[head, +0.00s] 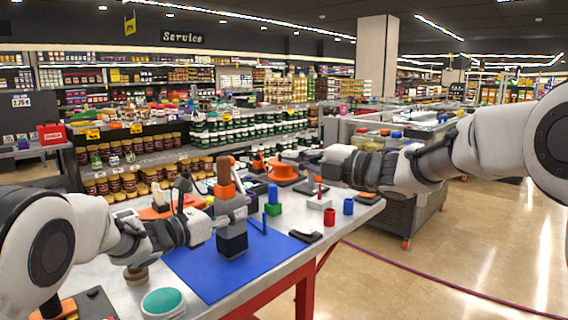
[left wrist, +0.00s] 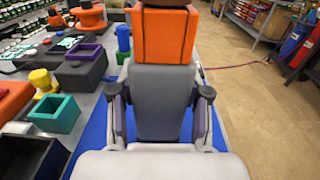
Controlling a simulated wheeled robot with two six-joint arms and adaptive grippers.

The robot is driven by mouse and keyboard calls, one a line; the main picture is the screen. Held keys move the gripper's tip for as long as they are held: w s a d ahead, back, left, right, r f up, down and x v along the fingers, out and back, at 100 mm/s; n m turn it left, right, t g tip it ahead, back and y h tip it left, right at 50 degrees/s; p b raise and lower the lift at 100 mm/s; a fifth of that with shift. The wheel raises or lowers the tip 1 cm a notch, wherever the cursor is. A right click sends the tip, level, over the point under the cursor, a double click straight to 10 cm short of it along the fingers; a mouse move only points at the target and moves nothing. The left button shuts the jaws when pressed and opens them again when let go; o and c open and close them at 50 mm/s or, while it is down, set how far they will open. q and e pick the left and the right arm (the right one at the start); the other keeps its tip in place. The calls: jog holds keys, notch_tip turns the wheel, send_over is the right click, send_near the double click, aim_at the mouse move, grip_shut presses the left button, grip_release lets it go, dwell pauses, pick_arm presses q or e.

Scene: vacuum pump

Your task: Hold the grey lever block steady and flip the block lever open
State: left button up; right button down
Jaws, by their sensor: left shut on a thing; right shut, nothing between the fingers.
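A grey block (head: 231,208) stands upright over the blue mat, with a dark lower part (head: 232,242). On its top are an orange part (head: 224,190) and an upright brown piece (head: 223,169), which may be the lever. My left gripper (head: 218,214) is shut on the grey block from the left. In the left wrist view its fingers press both sides of the block (left wrist: 162,98), with the orange part (left wrist: 163,38) above them. My right gripper (head: 312,162) is shut and empty, apart from the block, over the table's right rear. Whether the dark part touches the mat cannot be told.
The blue mat (head: 205,278) lies on the table's front. A green-and-blue piece (head: 272,203), a light block with a red peg (head: 319,200), a red cup (head: 329,217), a blue cup (head: 348,207) and a black part (head: 305,236) stand right of the block. Stocked shelves stand behind.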

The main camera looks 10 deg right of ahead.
pick_arm(q)
jog(key=o, duration=1.5)
jog(key=shift+c, duration=0.2)
